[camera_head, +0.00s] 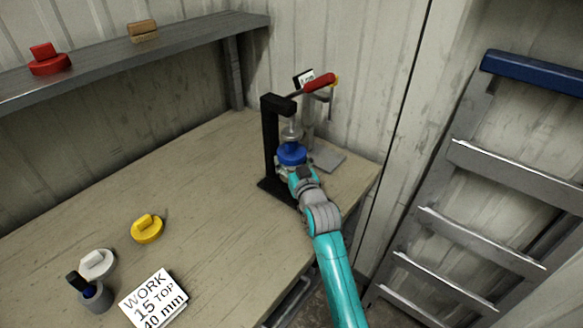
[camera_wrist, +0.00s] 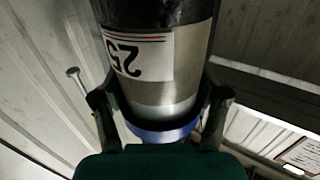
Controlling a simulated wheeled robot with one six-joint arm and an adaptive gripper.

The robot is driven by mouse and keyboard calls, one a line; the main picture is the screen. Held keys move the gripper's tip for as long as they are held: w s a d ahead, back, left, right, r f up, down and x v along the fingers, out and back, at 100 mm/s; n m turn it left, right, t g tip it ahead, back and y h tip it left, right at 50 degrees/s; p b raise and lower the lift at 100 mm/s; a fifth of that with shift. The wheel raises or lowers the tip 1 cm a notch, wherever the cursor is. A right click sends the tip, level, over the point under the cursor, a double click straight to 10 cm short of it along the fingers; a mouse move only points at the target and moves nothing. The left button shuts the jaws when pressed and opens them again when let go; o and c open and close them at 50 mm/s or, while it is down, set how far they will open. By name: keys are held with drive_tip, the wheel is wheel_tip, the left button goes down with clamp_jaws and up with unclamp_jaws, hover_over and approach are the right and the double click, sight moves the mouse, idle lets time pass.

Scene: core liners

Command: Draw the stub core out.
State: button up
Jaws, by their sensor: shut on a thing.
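A metal cylinder (camera_wrist: 175,92) with a dark upper part and a white label (camera_wrist: 138,55) reading an upside-down "25" fills the middle of the wrist view. A blue band or cap (camera_wrist: 160,131) rings its near end and also shows as a blue top (camera_head: 291,153) in the head view. My gripper (camera_head: 294,172) is at this blue-topped piece, inside the black stand (camera_head: 270,140). In the wrist view my gripper (camera_wrist: 160,98) has one finger on each side of the cylinder and is shut on it. I cannot tell the stub core apart from its casing.
A ladder (camera_head: 480,200) stands at right. The bench middle is clear.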

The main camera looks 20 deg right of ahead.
drive_tip(key=shift+r, duration=0.25)
drive_tip(key=shift+s, duration=0.1)
drive_tip(key=s+d, duration=0.8)
drive_tip(key=s, duration=0.4)
drive_tip(key=shift+d, duration=0.4)
idle(2.4)
idle(0.3)
drive_tip(key=shift+r, duration=2.45)
